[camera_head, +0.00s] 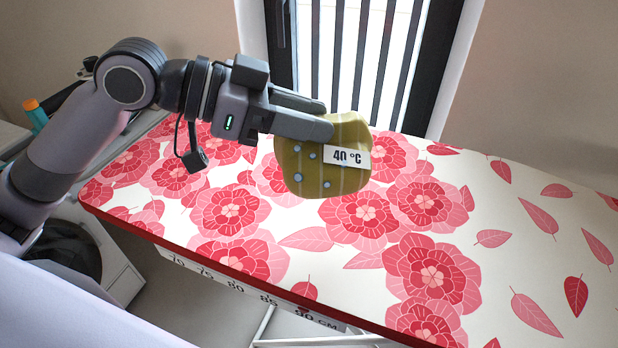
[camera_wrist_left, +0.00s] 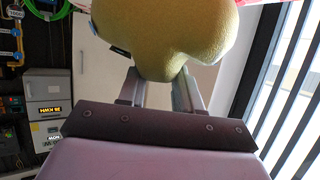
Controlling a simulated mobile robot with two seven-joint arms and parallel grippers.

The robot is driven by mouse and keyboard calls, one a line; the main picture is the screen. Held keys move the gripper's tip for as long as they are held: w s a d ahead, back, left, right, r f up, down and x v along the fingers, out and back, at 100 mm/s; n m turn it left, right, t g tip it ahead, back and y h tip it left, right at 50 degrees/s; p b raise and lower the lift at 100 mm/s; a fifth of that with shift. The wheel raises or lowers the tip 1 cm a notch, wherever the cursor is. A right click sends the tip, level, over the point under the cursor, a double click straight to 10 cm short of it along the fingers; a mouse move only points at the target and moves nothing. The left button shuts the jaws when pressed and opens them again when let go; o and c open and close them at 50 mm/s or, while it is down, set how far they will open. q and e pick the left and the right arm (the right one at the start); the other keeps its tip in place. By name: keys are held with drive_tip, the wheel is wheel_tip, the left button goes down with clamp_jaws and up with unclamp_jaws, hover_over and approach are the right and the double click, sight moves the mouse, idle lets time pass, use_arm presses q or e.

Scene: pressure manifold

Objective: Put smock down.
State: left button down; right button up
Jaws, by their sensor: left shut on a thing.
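The smock (camera_head: 345,181) is a bundled olive-yellow thing with blue dots, pale stripes and a white "40 °C" label. My left gripper (camera_head: 325,122) is shut on its upper part, in front of the window and over the flowered board. In the left wrist view the smock (camera_wrist_left: 180,35) fills the top middle, between the two fingers of the left gripper (camera_wrist_left: 160,88). Whether its underside touches the board cannot be told. My right gripper is not in view.
A long ironing board (camera_head: 520,250) with a red flower-and-leaf cover runs across the view; its right part is bare. A barred window (camera_head: 350,50) stands behind. At the left are a washing machine (camera_head: 120,275) and a teal bottle with an orange cap (camera_head: 35,115).

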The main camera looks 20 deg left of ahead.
sight(306, 150)
use_arm(q)
wheel_tip(306, 150, down, 5)
drive_tip(key=shift+b, duration=0.3)
drive_tip(key=shift+f, duration=0.45)
drive_tip(key=shift+f+b, duration=0.3)
drive_tip(key=shift+f, duration=1.5)
drive_tip(key=c, duration=0.8)
unclamp_jaws()
drive_tip(key=shift+f, duration=0.1)
